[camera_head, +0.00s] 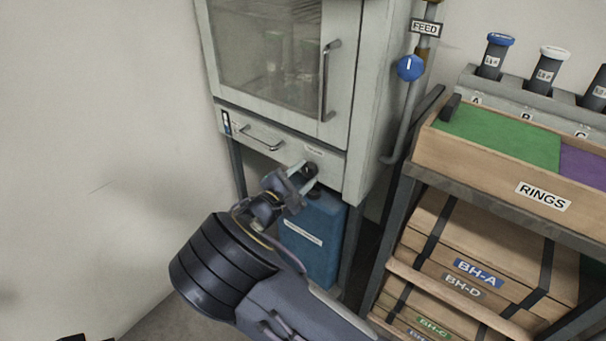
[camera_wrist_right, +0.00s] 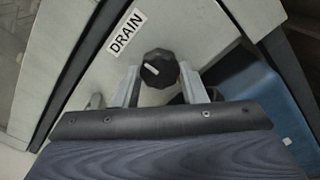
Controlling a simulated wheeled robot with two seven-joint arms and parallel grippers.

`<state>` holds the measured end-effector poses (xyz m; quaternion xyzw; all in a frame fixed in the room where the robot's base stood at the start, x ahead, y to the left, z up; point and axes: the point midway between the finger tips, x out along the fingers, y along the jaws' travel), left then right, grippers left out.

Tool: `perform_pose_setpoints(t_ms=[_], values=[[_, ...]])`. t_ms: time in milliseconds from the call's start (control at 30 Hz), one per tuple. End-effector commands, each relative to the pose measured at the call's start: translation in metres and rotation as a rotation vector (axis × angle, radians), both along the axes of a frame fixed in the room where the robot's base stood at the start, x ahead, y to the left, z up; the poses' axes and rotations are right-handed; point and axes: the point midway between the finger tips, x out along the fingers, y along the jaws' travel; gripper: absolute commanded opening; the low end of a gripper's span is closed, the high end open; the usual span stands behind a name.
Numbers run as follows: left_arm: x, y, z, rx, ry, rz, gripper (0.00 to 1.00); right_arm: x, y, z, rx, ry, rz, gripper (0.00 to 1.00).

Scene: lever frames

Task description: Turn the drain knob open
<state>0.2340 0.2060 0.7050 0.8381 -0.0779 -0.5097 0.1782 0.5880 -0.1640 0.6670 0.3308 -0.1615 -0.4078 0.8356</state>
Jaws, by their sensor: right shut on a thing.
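The drain knob (camera_wrist_right: 163,66) is a black, faceted knob with a white mark that lies left of its middle in the right wrist view. A white DRAIN label (camera_wrist_right: 126,33) is on the pale panel beside it. In the head view the knob (camera_head: 312,169) is small and partly hidden by my fingers, on the lower right front of the cabinet. My right gripper (camera_head: 303,175) is shut on it. The right wrist view shows its two fingers (camera_wrist_right: 160,82), one on each side of the knob.
A blue container (camera_head: 318,255) stands under the cabinet (camera_head: 335,165), just below my right gripper. A drawer handle (camera_head: 262,139) is left of the knob. To the right are a pipe with a blue FEED knob (camera_head: 410,68) and a rack with wooden boxes (camera_head: 480,255).

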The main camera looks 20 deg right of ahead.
Motion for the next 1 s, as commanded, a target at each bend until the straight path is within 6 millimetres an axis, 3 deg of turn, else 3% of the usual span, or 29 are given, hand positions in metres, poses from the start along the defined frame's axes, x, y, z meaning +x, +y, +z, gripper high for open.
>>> perform_pose_setpoints(t_ms=[600,1000], values=[[0.0,0.0,0.076,0.0,0.0,0.0,0.36,-0.001,-0.001,0.005,-0.295,0.38,-0.001,0.15],[0.0,0.0,0.11,0.0,0.0,0.0,0.36,-0.001,-0.001,0.002,-0.504,0.649,-0.001,0.15]])
